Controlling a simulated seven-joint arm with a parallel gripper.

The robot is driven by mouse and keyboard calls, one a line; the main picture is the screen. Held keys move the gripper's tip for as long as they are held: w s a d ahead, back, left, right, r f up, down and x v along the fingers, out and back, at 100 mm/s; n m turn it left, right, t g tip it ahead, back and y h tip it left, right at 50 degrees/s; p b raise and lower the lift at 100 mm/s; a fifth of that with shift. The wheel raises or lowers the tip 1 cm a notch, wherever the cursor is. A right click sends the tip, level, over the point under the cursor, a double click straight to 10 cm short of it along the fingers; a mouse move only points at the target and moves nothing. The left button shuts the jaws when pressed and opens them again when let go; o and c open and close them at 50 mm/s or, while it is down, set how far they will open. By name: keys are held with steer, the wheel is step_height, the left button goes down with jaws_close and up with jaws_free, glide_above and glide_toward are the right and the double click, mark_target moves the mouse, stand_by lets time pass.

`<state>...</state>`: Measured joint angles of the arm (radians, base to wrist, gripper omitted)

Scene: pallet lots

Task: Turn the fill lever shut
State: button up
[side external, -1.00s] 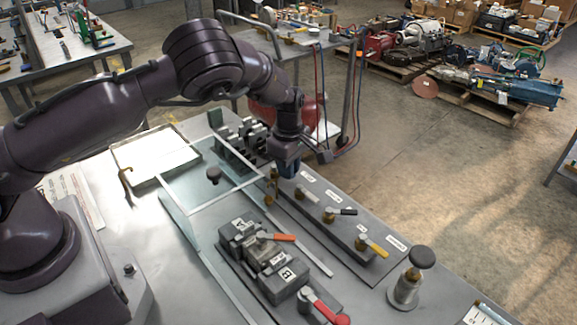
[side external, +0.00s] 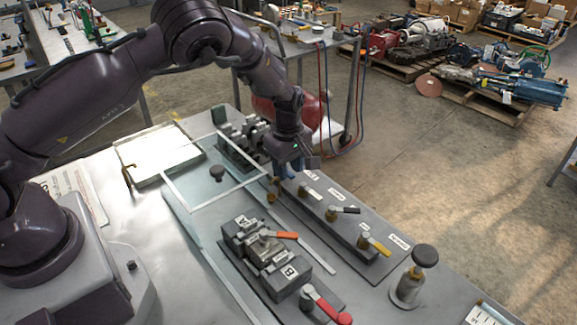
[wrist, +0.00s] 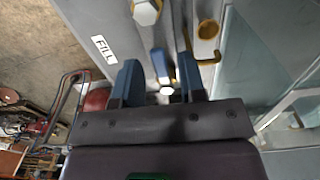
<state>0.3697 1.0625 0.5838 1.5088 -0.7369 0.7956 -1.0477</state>
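My gripper (wrist: 158,88) is at the far end of the valve panel in the side view, fingers pointing down (side external: 284,172). In the wrist view its two blue fingers are apart. A lever with a blue handle (wrist: 160,65) lies between them, with visible gaps on both sides. A white FILL label (wrist: 104,48) is on the panel just left of the fingers. In the side view my gripper hides this lever. Whether a finger touches it is not clear.
Levers with white (side external: 309,192), black (side external: 347,210) and yellow (side external: 378,246) handles stand along the same panel. A clear framed plate (side external: 190,208) lies to the left.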

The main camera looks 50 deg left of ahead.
steer(key=n, duration=0.2)
steer(key=shift+w+n, duration=0.3)
steer(key=shift+w, duration=0.1)
steer(key=shift+w+r+n, duration=0.15)
steer(key=shift+r+n, duration=0.05)
steer(key=shift+n, duration=0.2)
step_height(320, 180, up, 13)
steer(key=s+m+g, duration=0.1)
steer(key=s+m, duration=0.7)
steer(key=m, duration=0.4)
steer(key=s+r+m+t, duration=0.2)
steer(key=s+r+m, duration=0.7)
steer(key=s+r, duration=0.1)
steer(key=shift+a+r+t, duration=0.15)
steer(key=shift+r+t, duration=0.15)
steer(key=shift+r, duration=0.55)
